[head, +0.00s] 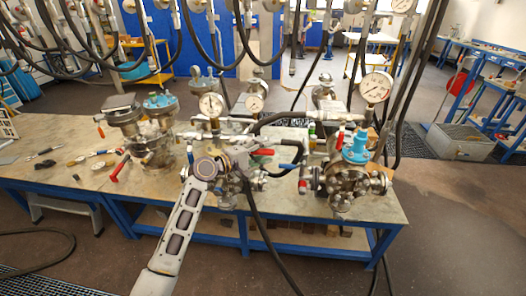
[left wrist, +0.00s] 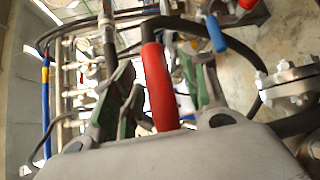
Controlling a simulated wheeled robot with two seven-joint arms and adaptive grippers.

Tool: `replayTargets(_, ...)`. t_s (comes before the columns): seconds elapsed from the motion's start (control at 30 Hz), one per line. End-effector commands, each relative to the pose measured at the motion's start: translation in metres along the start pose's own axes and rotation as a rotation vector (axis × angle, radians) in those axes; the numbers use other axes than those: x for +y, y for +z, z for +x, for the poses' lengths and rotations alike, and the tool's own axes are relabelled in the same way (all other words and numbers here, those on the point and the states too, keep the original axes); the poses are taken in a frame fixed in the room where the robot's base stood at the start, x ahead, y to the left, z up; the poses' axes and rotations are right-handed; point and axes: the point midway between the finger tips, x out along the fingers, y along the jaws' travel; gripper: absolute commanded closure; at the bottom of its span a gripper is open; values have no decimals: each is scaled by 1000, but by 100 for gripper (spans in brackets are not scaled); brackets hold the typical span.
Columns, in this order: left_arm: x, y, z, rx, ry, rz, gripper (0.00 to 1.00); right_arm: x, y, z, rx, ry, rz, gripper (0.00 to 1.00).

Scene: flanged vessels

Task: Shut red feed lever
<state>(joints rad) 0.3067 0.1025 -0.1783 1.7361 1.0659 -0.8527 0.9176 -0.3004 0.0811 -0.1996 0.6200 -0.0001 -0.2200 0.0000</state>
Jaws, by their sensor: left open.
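A red lever handle (head: 263,152) sticks out among the pipes between the middle and right vessels, close to the jaws of my left gripper (head: 251,151). In the left wrist view the red handle (left wrist: 158,85) lies between the two spread fingers of the left gripper (left wrist: 166,90), its near end close to the palm. The gripper is open, and I cannot tell whether a finger touches the handle. A blue lever (left wrist: 216,34) is just beyond the right finger. My right gripper is not in view.
Flanged vessels stand on the bench (head: 75,183), the right one with a blue top (head: 356,148). Pressure gauges (head: 375,87) rise above the pipes. Other red handles (head: 120,168) are nearby. A black hose (head: 262,235) hangs over the front edge. Loose tools lie at left.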

Motion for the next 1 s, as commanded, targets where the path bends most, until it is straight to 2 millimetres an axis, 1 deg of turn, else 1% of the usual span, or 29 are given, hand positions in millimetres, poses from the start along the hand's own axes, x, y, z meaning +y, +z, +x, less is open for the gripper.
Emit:
replayTargets(0.3,0,0,1,0,1,1,56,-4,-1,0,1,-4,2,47)
replayTargets(0.37,0,0,1,0,1,1,62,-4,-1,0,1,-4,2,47)
replayTargets(0.6,0,0,1,0,1,1,93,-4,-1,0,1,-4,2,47)
replayTargets(0.67,0,0,1,0,1,1,100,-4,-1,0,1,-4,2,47)
replayTargets(1.0,0,-1,2,1,-1,2,100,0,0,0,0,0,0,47)
